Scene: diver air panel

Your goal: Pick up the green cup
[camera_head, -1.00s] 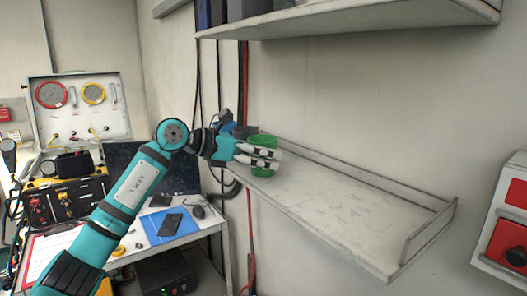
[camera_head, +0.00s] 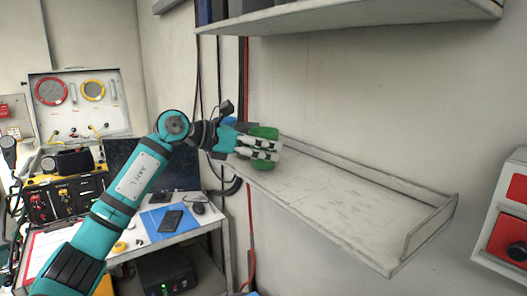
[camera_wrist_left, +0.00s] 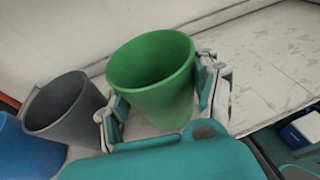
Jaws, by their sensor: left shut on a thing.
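The green cup (camera_head: 264,132) is at the left end of the wall shelf (camera_head: 345,205) in the head view, partly hidden by white fingers. My left gripper (camera_head: 262,149) is shut on it, with a finger on each side. In the left wrist view the green cup (camera_wrist_left: 152,75) is upright and looks empty, held between the fingers of my left gripper (camera_wrist_left: 162,102). Whether its base clears the shelf is hard to tell. My right gripper is not in view.
A grey cup (camera_wrist_left: 66,110) and a blue cup (camera_wrist_left: 25,150) stand left of the green one in the left wrist view. An upper shelf (camera_head: 350,20) hangs above. The lower shelf is bare to the right, with a raised rim. A desk (camera_head: 190,228) is below left.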

